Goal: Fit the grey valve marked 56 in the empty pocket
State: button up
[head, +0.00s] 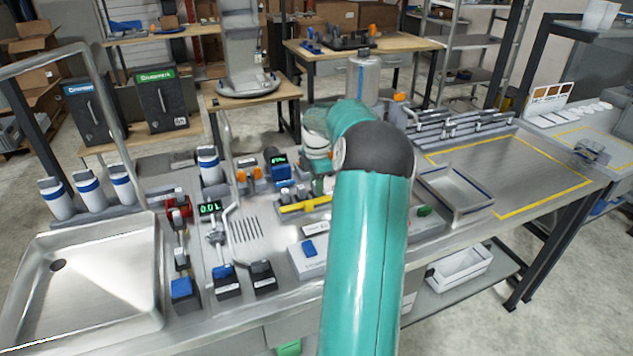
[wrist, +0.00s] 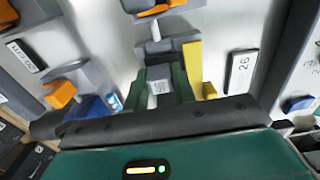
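In the wrist view my gripper (wrist: 160,86) has its two dark green fingers on either side of a small grey piece, the grey valve (wrist: 158,88). Its pale top carries a small mark that looks like 56 but is hard to read. The fingers appear closed against its sides. A grey block (wrist: 158,46) with a pipe stub lies just beyond the fingertips. A yellow strip (wrist: 193,65) runs along the right finger. I cannot make out the empty pocket. In the head view my arm hides the gripper and the valve.
In the wrist view a plate marked 26 (wrist: 240,72) is at the right, and orange-handled (wrist: 60,95) and blue (wrist: 90,107) parts are at the left. In the head view a sink (head: 85,285), a steel tray (head: 455,192) and a clear yellow-outlined area (head: 520,170) share the bench.

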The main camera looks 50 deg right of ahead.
jog(key=o, duration=0.5)
notch_tip(320, 180, up, 14)
dwell(0.5)
jog(key=shift+f, duration=0.1)
dwell(0.4)
